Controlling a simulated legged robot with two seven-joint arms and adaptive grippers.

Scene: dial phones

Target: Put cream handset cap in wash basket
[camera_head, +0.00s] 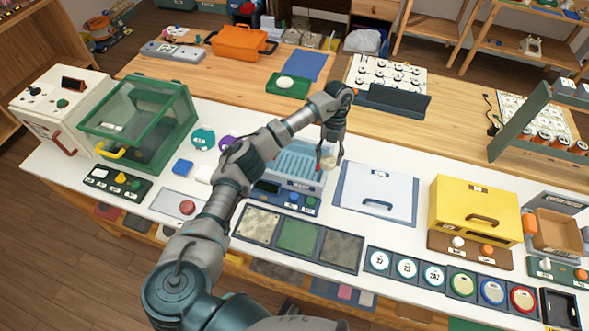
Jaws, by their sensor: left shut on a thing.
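My left gripper (327,158) points down over the right end of a light blue ribbed basket (290,160) on the white bench. It is shut on a small cream piece (328,163), which looks like the handset cap. I cannot tell whether the cap touches the basket or hangs just above its edge. The basket has a label on its front, too small to read surely, and my forearm hides part of its left side. My right gripper is not in view.
A green clear-sided box (140,115) stands at left, and a white lidded panel (375,193) lies right of the basket. A yellow box (473,210) stands further right. Several pads and dials line the front edge. A green tray (272,88) sits behind on the wooden table.

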